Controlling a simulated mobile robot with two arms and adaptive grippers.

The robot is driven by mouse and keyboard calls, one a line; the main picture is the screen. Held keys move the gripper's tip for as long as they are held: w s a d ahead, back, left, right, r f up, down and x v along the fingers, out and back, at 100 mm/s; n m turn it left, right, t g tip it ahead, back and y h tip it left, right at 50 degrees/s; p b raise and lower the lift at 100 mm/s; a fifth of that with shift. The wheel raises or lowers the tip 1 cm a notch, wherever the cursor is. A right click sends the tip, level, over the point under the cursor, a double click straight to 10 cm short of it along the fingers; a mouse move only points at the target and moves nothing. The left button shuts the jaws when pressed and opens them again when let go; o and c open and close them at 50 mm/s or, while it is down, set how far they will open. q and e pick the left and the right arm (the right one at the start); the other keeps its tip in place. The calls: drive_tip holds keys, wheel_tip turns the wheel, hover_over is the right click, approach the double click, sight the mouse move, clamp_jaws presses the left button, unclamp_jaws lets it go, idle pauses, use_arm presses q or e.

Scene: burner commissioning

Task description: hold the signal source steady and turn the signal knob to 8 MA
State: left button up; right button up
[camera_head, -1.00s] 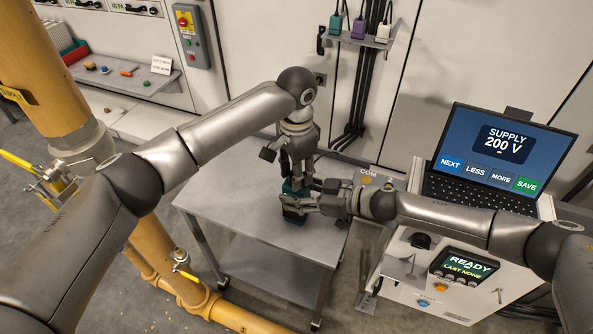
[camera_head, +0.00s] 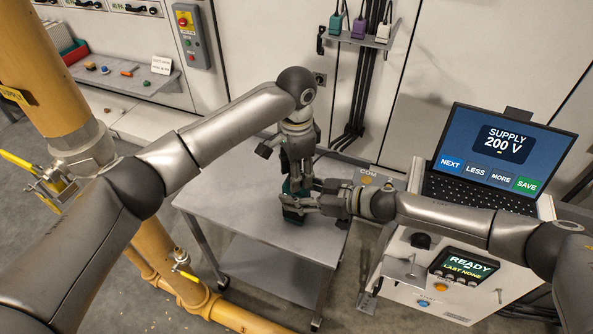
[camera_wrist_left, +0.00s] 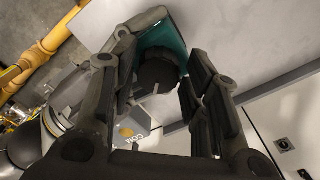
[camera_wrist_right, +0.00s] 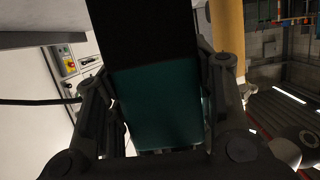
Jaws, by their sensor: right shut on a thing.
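The signal source, a small teal box (camera_head: 292,214), stands near the right part of the grey cart top (camera_head: 232,212). My right gripper (camera_head: 303,201) is shut on it from the right, and the box fills the jaws in the right wrist view (camera_wrist_right: 155,105). My left gripper (camera_head: 298,178) points down over the box from above. In the left wrist view, the black round knob (camera_wrist_left: 157,75) with a pale pointer line sits between the left fingers, which are open with a gap visible beside it. No scale marks are readable on the box.
A laptop (camera_head: 500,140) showing "SUPPLY 200 V" stands on a white unit to the right, whose display (camera_head: 463,266) reads "READY, LAST NONE". A yellow pipe (camera_head: 60,70) rises at the left. The front and left of the cart top are clear.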

use_arm(q)
drive_tip(key=shift+o, duration=0.9)
drive_tip(key=shift+r, duration=0.15)
wheel_tip(320, 180, up, 12)
use_arm(e)
drive_tip(key=o, duration=1.3)
drive_tip(key=shift+o, duration=0.2)
